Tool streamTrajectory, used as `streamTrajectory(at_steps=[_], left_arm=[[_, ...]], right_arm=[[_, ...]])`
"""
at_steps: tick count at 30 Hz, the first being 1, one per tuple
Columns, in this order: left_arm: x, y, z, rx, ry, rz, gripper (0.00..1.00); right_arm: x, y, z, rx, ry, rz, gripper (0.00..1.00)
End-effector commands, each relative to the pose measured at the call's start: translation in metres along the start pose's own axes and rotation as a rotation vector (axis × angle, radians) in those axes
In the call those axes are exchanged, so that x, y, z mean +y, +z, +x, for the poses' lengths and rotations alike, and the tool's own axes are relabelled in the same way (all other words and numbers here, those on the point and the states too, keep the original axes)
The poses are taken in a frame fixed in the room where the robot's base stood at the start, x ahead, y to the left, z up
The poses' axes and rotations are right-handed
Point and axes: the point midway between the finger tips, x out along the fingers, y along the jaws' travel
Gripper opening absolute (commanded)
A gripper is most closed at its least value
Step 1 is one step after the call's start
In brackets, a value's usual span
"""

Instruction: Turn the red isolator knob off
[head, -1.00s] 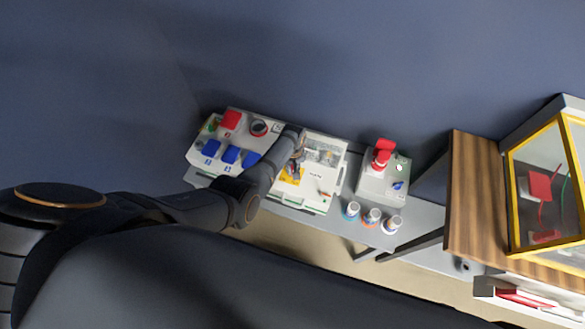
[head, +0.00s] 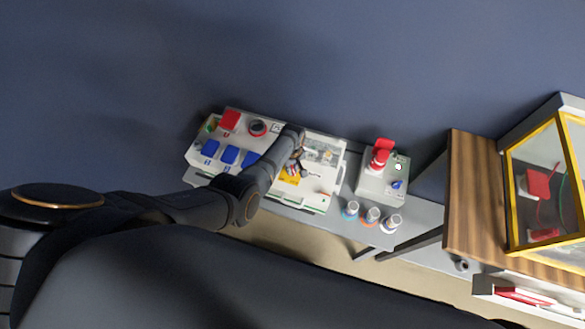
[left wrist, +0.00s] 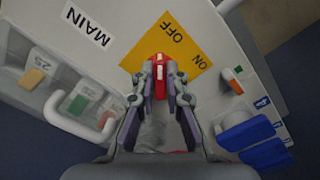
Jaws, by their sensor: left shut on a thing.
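The red isolator knob (left wrist: 160,68) sits on a yellow plate (left wrist: 182,52) marked OFF and ON in the left wrist view. Its long side runs roughly up the picture, with its visible end below the word OFF and left of ON. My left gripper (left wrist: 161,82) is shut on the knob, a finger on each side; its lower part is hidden. In the head view my left gripper (head: 297,160) is at the yellow plate (head: 289,180) of the white socket box (head: 318,190), covering the knob. My right gripper is not in view.
Blue socket covers (head: 229,155) and a red button (head: 229,120) are left of my gripper. Clear covers with handles (left wrist: 106,122) are close by in the left wrist view.

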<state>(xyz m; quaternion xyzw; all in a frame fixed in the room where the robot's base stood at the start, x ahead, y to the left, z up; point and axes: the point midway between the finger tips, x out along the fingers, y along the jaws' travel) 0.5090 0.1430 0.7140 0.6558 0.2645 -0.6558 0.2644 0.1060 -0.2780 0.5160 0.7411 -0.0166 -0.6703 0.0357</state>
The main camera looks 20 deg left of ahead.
Motion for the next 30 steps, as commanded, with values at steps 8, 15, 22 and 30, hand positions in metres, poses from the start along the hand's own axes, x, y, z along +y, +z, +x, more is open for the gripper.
streamTrajectory(at_steps=[8,15,22,30], left_arm=[[0.000,-0.001,0.000,0.001,0.001,-0.001,0.32],[0.000,0.000,0.000,0.000,0.000,0.000,0.35],[0.001,-0.001,-0.011,0.002,0.003,0.000,0.35],[0.000,-0.001,-0.064,0.003,0.004,-0.001,0.35]], right_arm=[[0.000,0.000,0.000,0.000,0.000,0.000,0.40],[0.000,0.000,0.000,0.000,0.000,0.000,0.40],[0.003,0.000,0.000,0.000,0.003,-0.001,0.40],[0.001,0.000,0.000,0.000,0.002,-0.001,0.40]])
